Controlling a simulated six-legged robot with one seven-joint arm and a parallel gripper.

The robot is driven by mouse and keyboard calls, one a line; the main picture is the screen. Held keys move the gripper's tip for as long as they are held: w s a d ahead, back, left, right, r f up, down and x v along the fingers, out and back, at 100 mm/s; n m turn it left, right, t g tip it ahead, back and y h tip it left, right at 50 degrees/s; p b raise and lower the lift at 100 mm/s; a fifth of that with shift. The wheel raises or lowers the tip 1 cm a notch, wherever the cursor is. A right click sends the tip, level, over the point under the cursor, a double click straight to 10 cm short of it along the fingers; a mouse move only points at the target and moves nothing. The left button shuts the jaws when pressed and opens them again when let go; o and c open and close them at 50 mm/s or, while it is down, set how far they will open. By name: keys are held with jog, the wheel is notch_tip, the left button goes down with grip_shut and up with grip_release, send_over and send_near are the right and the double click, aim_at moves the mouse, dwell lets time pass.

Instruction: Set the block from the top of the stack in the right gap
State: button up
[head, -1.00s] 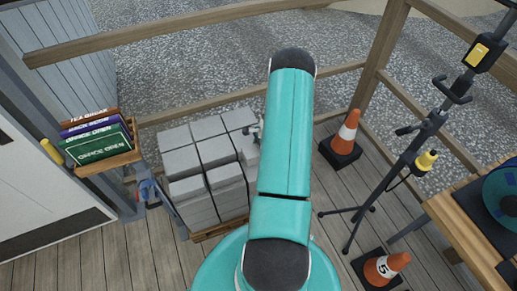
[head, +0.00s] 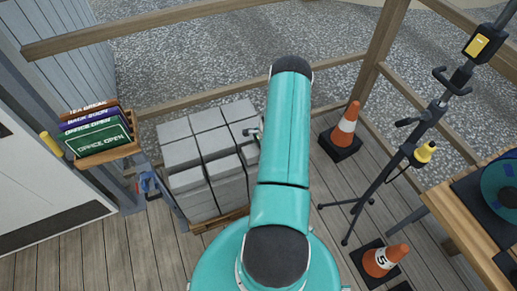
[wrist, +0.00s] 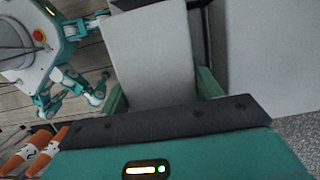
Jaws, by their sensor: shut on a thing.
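The stack of grey blocks (head: 180,154) stands on a wooden pallet (head: 219,221) left of my arm. In the head view my gripper (head: 257,134) shows only in part beside my arm, at the stack's right side. In the wrist view my gripper (wrist: 162,92) has its teal fingers on either side of a grey block (wrist: 148,45), shut on it. Other grey block faces lie close by on the right in that view. My arm covers part of the stack's right side, so I cannot make out the right gap or whether the held block touches its neighbours.
An orange cone (head: 345,128) stands right of my arm, and cone 5 (head: 381,261) is nearer. A black tripod (head: 395,175) and a wooden bench (head: 470,220) stand at the right. A sign rack (head: 108,155) is at the left. Wooden rails border the deck.

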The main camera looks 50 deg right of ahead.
jog(key=shift+f, duration=1.45)
jog(key=o, duration=1.7)
jog(key=shift+o, duration=1.1)
jog(key=v, duration=1.3)
jog(key=shift+r, duration=0.4)
